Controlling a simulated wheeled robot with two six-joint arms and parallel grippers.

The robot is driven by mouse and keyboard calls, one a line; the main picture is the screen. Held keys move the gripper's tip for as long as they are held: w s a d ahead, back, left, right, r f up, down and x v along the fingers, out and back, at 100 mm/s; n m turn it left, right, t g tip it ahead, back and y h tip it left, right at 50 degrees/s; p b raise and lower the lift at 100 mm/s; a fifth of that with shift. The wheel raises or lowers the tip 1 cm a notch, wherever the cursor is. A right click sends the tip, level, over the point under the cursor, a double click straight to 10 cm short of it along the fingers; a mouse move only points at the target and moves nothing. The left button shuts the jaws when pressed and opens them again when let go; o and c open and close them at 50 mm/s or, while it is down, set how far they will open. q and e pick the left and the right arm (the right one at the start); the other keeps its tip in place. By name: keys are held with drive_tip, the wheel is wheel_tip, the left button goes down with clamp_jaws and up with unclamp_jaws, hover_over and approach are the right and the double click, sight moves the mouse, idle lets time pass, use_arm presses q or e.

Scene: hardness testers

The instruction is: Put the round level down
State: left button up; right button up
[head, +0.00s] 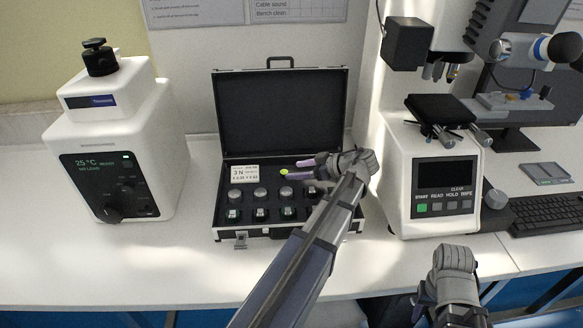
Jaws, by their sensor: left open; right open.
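The round level (289,172), a small yellow-green disc, shows inside the open black case (217,205), beside the white label card. My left gripper (294,170) reaches into the case from the right, its purple-tipped fingers pointing left. The fingers are open, with the level at their tips; I cannot tell whether they touch it or what lies beneath it. My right gripper (455,259) is open at the lower right, in front of the bench, away from the case; its fingertips are hard to make out.
Several metal weights and dark blocks sit in the case below the card (245,174). A white instrument (115,140) stands at left. A hardness tester (433,190) with a microscope stands at right, near a keyboard (545,212). The bench front left of the case is clear.

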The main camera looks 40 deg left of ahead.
use_arm(q)
drive_tip(key=shift+p+v, duration=0.6)
drive_tip(key=shift+v, duration=1.3)
